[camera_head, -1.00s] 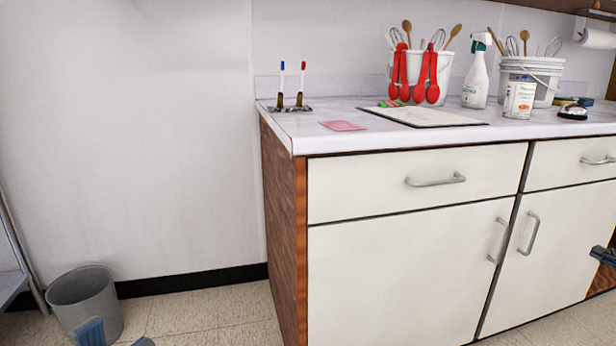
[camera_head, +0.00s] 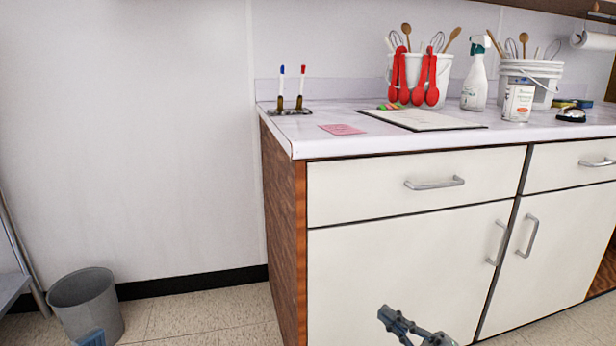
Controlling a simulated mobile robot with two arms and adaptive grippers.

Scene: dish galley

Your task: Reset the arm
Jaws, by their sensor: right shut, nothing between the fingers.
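My right gripper (camera_head: 388,316) is low in the head view, in front of the white lower cabinet door (camera_head: 400,265). Its fingers point up and left; they are shut with nothing between them. It is clear of the countertop, well below its front edge. A small blue-grey piece (camera_head: 90,338) shows at the bottom left edge, in front of the bin. It looks like part of my left arm or gripper, mostly cut off by the frame, so its jaws cannot be read.
The counter (camera_head: 330,146) holds two markers in a stand, a pink card (camera_head: 342,129), a board (camera_head: 425,120), utensil tubs, a spray bottle (camera_head: 475,78) and a bell (camera_head: 571,115). A grey bin (camera_head: 70,290) stands on the floor at left. Bare floor lies between bin and cabinet.

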